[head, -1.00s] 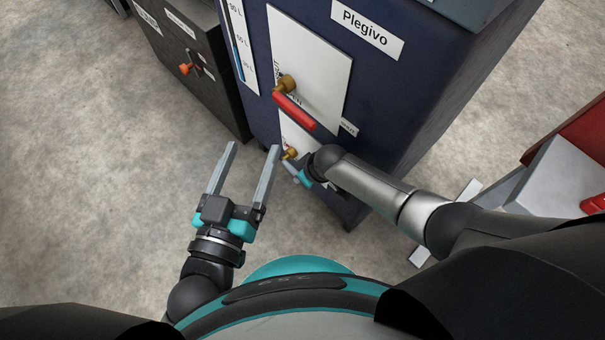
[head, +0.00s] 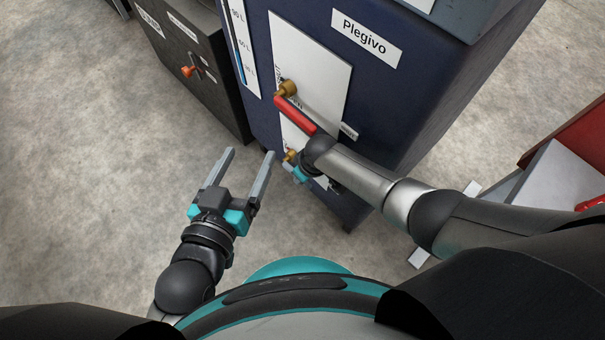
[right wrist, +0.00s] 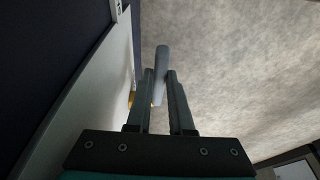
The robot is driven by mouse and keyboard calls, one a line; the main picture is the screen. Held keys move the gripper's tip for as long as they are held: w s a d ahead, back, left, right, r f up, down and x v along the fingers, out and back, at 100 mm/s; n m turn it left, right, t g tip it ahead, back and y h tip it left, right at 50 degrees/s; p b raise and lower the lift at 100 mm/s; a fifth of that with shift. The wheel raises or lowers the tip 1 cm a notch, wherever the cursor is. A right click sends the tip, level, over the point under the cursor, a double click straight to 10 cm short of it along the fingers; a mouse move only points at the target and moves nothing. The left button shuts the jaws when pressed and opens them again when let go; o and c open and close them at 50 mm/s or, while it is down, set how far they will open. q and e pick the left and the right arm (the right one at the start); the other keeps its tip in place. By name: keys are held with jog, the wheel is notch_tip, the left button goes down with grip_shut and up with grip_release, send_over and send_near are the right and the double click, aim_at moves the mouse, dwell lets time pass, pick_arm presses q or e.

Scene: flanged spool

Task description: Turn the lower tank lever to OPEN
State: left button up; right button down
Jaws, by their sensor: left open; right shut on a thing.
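The blue tank cabinet (head: 420,90) carries an upper red lever (head: 295,115) on a brass hub. Below it a second brass hub (head: 290,156) belongs to the lower lever, whose handle is mostly hidden by my right gripper in the head view. In the right wrist view the lower lever's grey handle (right wrist: 161,62) stands between the two fingers. My right gripper (right wrist: 161,74) is shut on this handle, beside the white panel. My left gripper (head: 249,154) is open and empty, over the floor left of the lower lever.
A red and grey object (head: 565,170) is at the right. The floor (head: 80,170) at the left is clear.

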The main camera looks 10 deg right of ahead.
jog(key=c, duration=0.8)
grip_release()
pick_arm(q)
jog(key=shift+f, duration=0.15)
